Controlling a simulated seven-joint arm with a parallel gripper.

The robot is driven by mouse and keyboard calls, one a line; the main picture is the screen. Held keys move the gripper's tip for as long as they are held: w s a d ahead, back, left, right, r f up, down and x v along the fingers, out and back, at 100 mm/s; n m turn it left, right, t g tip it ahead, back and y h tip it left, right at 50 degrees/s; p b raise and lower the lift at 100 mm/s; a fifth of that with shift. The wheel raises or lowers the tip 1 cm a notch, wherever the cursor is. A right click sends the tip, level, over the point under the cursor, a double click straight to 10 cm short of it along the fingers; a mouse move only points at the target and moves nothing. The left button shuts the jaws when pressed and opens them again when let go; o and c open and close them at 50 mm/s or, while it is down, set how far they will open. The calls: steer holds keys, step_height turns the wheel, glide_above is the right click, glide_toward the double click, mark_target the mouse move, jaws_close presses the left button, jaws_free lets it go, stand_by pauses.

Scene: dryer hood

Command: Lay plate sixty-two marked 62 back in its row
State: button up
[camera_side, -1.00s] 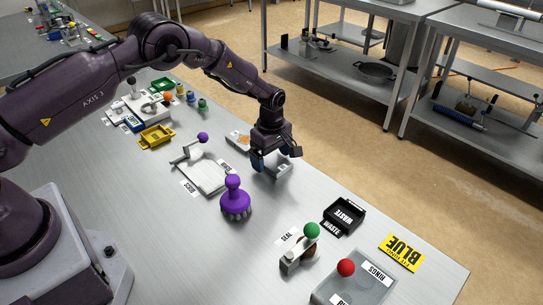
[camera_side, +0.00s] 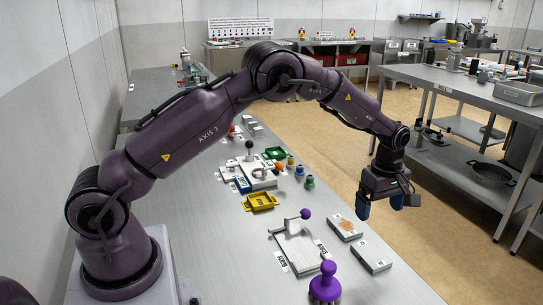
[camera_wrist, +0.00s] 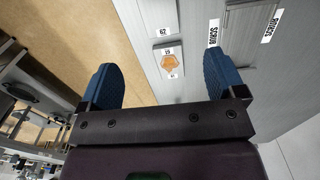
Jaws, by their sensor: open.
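A grey plate (camera_side: 371,256) with a small white label lies flat on the bench near its right edge. In the wrist view the plate (camera_wrist: 157,14) lies at the top, and its label appears to read 62. A second grey plate (camera_side: 346,228) with an orange-brown patch lies just behind it; the wrist view shows its patch (camera_wrist: 170,61) between my fingers. The two plates form a line along the bench edge with a small gap. My gripper (camera_side: 381,209) is open and empty, raised above the plates, with blue fingertips pointing down.
A grey press board with a purple-knobbed lever (camera_side: 297,245) lies left of the plates. A purple brush (camera_side: 325,283) stands in front of it. A yellow tray (camera_side: 260,202) and small bottles stand farther back. The bench edge (camera_side: 410,272) is close on the right.

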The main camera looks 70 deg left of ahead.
steer(key=s+r+m+t, duration=0.1)
steer(key=s+r+m, duration=0.3)
steer(key=s+r, duration=0.45)
steer(key=s+r+m+t, duration=0.2)
steer(key=s+r+m, duration=0.25)
steer(key=r, duration=0.75)
steer(key=s+m+t, duration=0.2)
steer(key=s+m, duration=0.7)
steer(key=s, duration=1)
steer(key=shift+s+d+r, duration=0.3)
steer(key=shift+d+r, duration=0.15)
